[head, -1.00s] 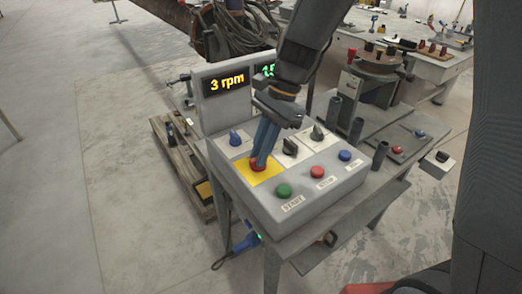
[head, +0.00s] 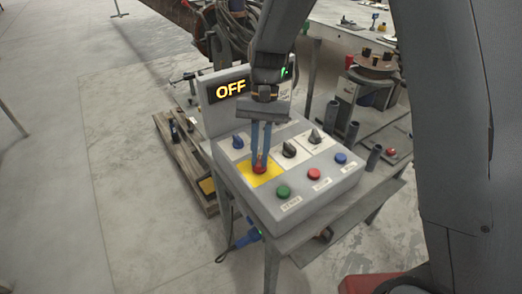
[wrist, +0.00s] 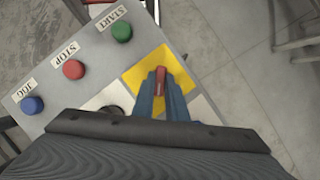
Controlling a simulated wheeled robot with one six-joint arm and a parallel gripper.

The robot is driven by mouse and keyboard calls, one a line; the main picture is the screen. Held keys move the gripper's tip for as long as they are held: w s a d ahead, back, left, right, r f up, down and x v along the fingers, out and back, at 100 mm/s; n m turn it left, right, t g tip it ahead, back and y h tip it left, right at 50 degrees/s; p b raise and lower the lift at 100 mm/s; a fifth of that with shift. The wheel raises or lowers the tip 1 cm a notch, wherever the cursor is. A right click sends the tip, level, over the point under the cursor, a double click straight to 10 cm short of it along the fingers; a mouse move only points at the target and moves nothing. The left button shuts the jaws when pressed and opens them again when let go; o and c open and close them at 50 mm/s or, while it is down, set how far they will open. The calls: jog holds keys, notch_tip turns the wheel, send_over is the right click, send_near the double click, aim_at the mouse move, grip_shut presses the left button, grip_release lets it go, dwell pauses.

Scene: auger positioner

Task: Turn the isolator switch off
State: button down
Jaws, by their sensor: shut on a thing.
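The isolator switch (head: 260,168) is a red handle on a yellow plate (head: 251,177), at the left front part of the grey control box. My gripper (head: 261,158) reaches down from above, with its blue fingers shut on the red handle. In the wrist view the red handle (wrist: 161,80) sits between the fingertips, on the yellow plate (wrist: 139,73). The display (head: 231,90) on the box reads OFF in yellow. Part of the display panel is hidden behind my arm.
The box (head: 247,205) also carries a green START button (head: 283,191), a red STOP button (head: 313,174), a blue JOG button (head: 341,158), a blue knob (head: 238,142) and black knobs (head: 289,149). Dark upright cylinders (head: 351,131) stand right of it.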

jog(key=n+h, duration=0.1)
jog(key=n, duration=0.1)
jog(key=n+p, duration=0.1)
jog(key=n, duration=0.1)
jog(key=shift+a+r+n+h, duration=0.2)
jog(key=shift+n+h, duration=0.1)
jog(key=shift+h, duration=0.1)
jog(key=n+t+h+p, duration=0.1)
jog(key=n, duration=0.3)
jog(key=shift+a+f+p, duration=0.1)
jog(key=shift+p, duration=0.2)
jog(key=shift+n+h, duration=0.3)
jog(key=c, duration=1.8)
grip_release()
jog(key=shift+o, duration=0.2)
jog(key=b+v, duration=0.2)
jog(key=v, duration=0.5)
jog(key=shift+w+r, duration=0.2)
jog(key=shift+r, duration=0.15)
jog(key=shift+a, duration=0.1)
